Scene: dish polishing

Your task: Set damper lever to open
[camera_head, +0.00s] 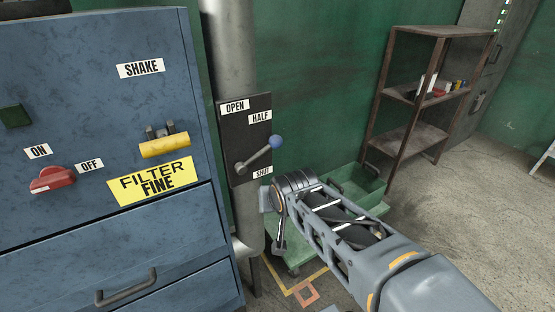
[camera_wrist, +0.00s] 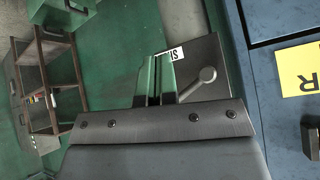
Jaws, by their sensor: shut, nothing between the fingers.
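The damper lever (camera_head: 257,159) is a grey rod with a blue ball knob (camera_head: 275,142), pivoted on a dark plate (camera_head: 245,138). It points up and right, its knob between the HALF label (camera_head: 259,117) and the SHUT label (camera_head: 262,172). The OPEN label (camera_head: 235,107) is at the plate's upper left. In the wrist view the lever's pivot end (camera_wrist: 208,74) shows right of my gripper (camera_wrist: 156,62); the knob is hidden behind the gripper's body. My gripper is shut and empty, near the SHUT edge of the plate. Its fingertips cannot be made out in the head view.
A blue cabinet (camera_head: 60,90) with a red knob (camera_head: 53,179) and a yellow filter handle (camera_head: 165,147) stands left. A grey pipe (camera_head: 230,55) runs behind the plate. A green cart (camera_head: 345,190) stands below right, with a rusty shelf (camera_head: 412,93) beyond. Open floor lies right.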

